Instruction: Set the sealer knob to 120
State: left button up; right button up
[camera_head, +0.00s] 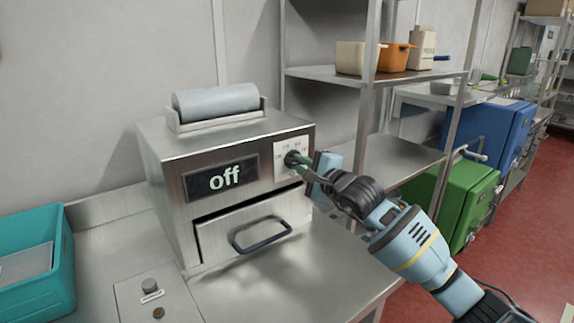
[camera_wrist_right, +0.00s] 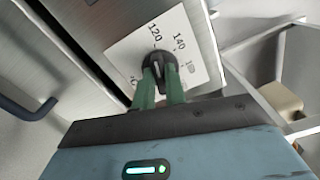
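There the marks 120 and 140 are readable above the knob, and others are partly hidden or blurred. My right gripper (camera_head: 300,160) is at the knob, its green fingers (camera_wrist_right: 160,84) on either side of it, seemingly closed on it. My left gripper is not in view.
A drawer with a dark handle (camera_head: 262,236) is below the display. A teal crate (camera_head: 38,285) stands at the left on the steel counter (camera_head: 250,290). A steel shelf (camera_head: 400,77) with containers stands right of the sealer, close to my right arm.

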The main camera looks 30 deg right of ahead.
jog(key=o, duration=0.5)
jog(key=shift+c, duration=0.2)
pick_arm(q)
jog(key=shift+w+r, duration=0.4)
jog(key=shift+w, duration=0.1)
pick_arm(e)
jog(key=shift+o, duration=0.4)
pick_arm(q)
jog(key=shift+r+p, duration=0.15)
jog(key=shift+p, duration=0.25)
pick_arm(e)
jog(key=s, duration=0.7)
jog(key=shift+d, duration=0.25)
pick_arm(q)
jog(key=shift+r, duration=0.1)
